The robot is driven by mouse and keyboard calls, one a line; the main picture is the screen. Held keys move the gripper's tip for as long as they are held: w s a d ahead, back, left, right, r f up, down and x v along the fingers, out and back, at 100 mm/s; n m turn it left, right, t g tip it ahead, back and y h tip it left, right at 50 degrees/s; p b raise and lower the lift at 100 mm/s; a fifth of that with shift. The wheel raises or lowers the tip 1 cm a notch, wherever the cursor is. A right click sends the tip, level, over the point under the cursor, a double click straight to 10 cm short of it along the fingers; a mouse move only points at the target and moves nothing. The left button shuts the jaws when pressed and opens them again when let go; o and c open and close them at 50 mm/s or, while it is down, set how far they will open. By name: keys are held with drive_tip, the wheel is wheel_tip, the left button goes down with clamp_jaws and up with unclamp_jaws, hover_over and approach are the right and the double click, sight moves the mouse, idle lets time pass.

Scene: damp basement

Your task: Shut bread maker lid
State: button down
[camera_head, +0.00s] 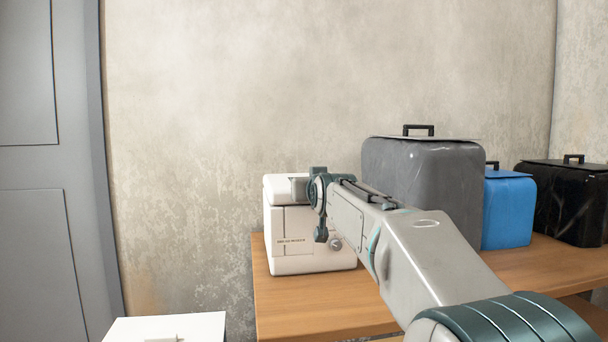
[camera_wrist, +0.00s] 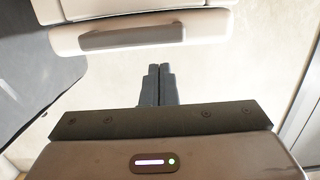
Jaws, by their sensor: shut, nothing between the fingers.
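The bread maker (camera_head: 292,256) is a white boxy appliance with a round knob, standing at the left end of the wooden table. Its lid (camera_head: 277,188) lies low across the top of the body in the head view; I cannot tell whether it is fully flush. In the wrist view, the cream bread maker fills the top edge, with a long rounded handle (camera_wrist: 117,38) along it. My gripper (camera_wrist: 158,70) is shut and empty, its fingertips just below and right of the handle, apart from it in the picture. In the head view my wrist hides the bread maker's upper right.
A large grey case (camera_head: 440,190), a blue case (camera_head: 508,212) and a black case (camera_head: 568,203) stand on the table (camera_head: 315,311) to the right. A white surface (camera_head: 170,328) is at lower left. A concrete wall rises behind; a grey door (camera_head: 35,240) is far left.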

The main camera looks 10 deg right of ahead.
drive_tip(key=s+d+r+g+p, duration=0.1)
drive_tip(key=s+g+p, duration=0.6)
drive_tip(key=s+p, duration=1.1)
drive_tip(key=s+d+r+m+g+h+p, duration=0.1)
drive_tip(key=s+d+g+p, duration=0.3)
drive_tip(key=s+p, duration=1.5)
drive_tip(key=s+g, duration=0.2)
drive_tip(key=shift+r+g, duration=0.25)
drive_tip(key=shift+g, duration=0.15)
